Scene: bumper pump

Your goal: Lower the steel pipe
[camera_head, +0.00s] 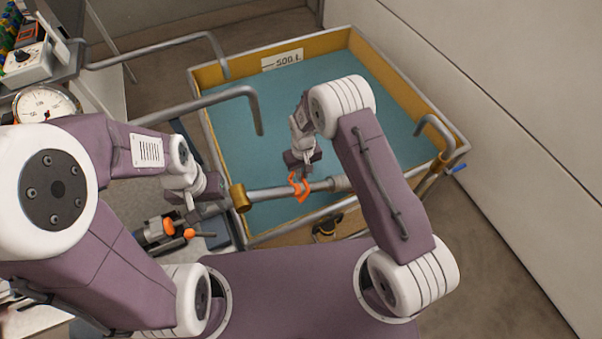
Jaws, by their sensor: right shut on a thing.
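The steel pipe (270,193) lies roughly level over the near part of the tank, with a brass fitting (240,198) at its left end and a wider grey sleeve toward the right. My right gripper (300,187) has its orange fingers shut around the middle of the pipe. The pipe's right end is hidden behind my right arm. My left gripper (179,230) is left of the tank, its two orange fingertips apart. It is beside a grey cylindrical part (153,230), and I cannot tell whether they touch.
The yellow-walled tank (228,72) holds blue-green liquid and bears a "500 L" label (283,59). Two bent pipes (258,115) (218,50) reach over its left side, and a short hooked pipe (436,124) stands at its right corner. A round gauge (45,103) is at far left.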

